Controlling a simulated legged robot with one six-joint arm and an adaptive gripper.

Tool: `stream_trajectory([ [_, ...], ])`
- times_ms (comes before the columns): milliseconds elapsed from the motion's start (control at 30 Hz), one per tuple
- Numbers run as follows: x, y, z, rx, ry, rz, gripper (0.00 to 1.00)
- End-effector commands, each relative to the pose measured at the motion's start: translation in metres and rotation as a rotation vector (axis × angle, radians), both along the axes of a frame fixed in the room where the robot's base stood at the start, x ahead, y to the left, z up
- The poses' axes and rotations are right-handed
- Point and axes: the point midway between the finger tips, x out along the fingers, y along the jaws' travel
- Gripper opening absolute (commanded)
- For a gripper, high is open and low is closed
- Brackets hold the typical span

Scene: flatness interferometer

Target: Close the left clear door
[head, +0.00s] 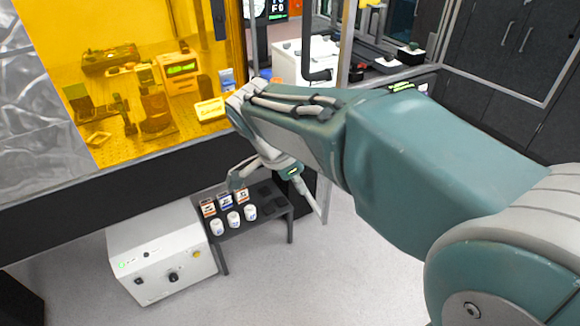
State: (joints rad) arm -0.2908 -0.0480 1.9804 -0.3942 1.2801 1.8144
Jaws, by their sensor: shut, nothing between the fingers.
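An amber see-through panel (130,45) fronts the enclosure at the upper left in the head view. I cannot tell for sure whether it is the left clear door, and no clear hinge or handle shows on it. My gripper (237,180) points left and down, below the enclosure's lower right corner and above a small dark table in the picture. It is shut and empty. My forearm covers the area right of the panel's edge. I cannot tell whether my gripper touches anything.
The dark table (262,221) carries small boxes (225,201) and white jars (233,219). A white control box (163,262) stands left of it on the floor. A dark beam (90,195) runs under the enclosure. Dark cabinets (500,60) stand upper right. Floor (330,285) is clear at lower middle.

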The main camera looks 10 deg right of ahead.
Motion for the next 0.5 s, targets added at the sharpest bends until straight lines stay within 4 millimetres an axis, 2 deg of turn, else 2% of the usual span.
stream_trajectory([
  [33,0.002,-0.011,0.003,0.001,-0.004,-0.007,0.00],
  [200,0.006,-0.031,0.003,-0.001,-0.003,-0.004,0.00],
  [500,0.007,-0.038,0.003,-0.001,-0.002,0.000,0.00],
])
